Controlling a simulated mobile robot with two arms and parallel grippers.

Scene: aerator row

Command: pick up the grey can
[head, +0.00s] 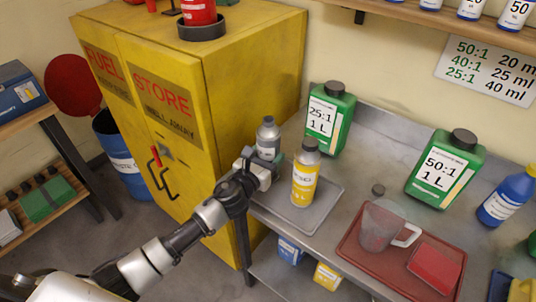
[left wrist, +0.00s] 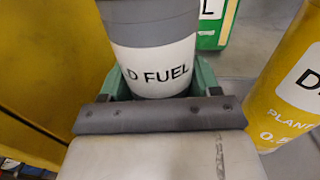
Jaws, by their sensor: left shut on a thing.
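The grey can (head: 268,138) has a dark cap and stands upright at the left end of the metal bench. My left gripper (head: 268,164) reaches it from the front left and is shut on it. In the left wrist view the grey can (left wrist: 155,58) shows a white label reading "D FUEL" between the green fingers (left wrist: 158,88). Its base is hidden, so I cannot tell whether it touches the surface below. My right gripper is not in view.
A yellow bottle (head: 304,176) stands close on the right, on a grey tray (head: 322,208). A green 25:1 jug (head: 328,118) is behind. The yellow fuel cabinet (head: 225,100) is close on the left. A red tray (head: 352,255) holds a clear jug (head: 378,228) farther right.

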